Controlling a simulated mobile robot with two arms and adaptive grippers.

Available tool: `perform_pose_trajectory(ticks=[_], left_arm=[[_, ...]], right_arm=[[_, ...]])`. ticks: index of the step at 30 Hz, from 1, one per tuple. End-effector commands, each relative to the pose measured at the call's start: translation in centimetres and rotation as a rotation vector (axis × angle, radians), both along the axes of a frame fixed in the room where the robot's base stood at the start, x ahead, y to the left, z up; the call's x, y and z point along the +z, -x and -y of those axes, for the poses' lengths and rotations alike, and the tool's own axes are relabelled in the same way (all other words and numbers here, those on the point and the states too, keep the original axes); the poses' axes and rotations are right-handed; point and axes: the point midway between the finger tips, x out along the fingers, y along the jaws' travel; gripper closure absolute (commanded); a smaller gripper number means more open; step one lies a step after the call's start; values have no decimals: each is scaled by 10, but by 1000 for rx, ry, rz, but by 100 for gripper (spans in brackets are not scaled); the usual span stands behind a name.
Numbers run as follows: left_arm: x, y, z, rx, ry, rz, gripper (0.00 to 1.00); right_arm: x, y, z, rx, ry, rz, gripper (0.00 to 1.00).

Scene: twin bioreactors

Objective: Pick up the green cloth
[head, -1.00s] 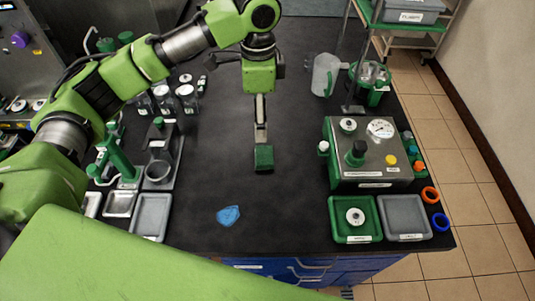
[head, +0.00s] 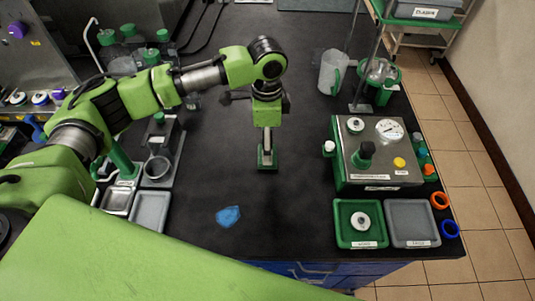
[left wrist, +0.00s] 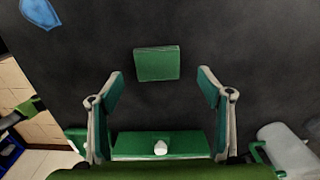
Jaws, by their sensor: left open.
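The green cloth (left wrist: 158,63) is a small, flat green square on the dark bench in the left wrist view. It also shows under my left gripper in the head view (head: 268,167), partly hidden by the fingers. My left gripper (left wrist: 161,82) is open and empty, its two fingers spread wider than the cloth. In the head view my left gripper (head: 267,145) points down over the cloth. The exact height gap is hard to judge. My right gripper is not in view.
A blue cloth (head: 228,216) lies nearer the front edge. To the right stand a metal unit (head: 370,174), a green tray (head: 345,236) and a grey tray (head: 427,208). A clear jug (head: 328,75) stands behind. The bench around the green cloth is clear.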

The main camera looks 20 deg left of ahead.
Motion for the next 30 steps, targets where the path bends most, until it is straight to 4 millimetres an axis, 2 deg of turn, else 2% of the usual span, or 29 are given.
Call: perform_pose_trajectory(ticks=[4, 9, 17, 21, 30], left_arm=[[-21, 4, 2, 0, -2, -4, 28], [-42, 4, 2, 0, -1, -3, 28], [-45, 3, 2, -1, -1, 0, 28], [-45, 3, 2, 0, -1, 0, 62], [-45, 3, 2, 0, -1, 0, 63]], right_arm=[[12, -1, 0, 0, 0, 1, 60], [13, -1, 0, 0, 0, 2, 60], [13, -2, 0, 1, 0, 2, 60], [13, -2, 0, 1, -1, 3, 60], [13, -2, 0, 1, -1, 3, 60]])
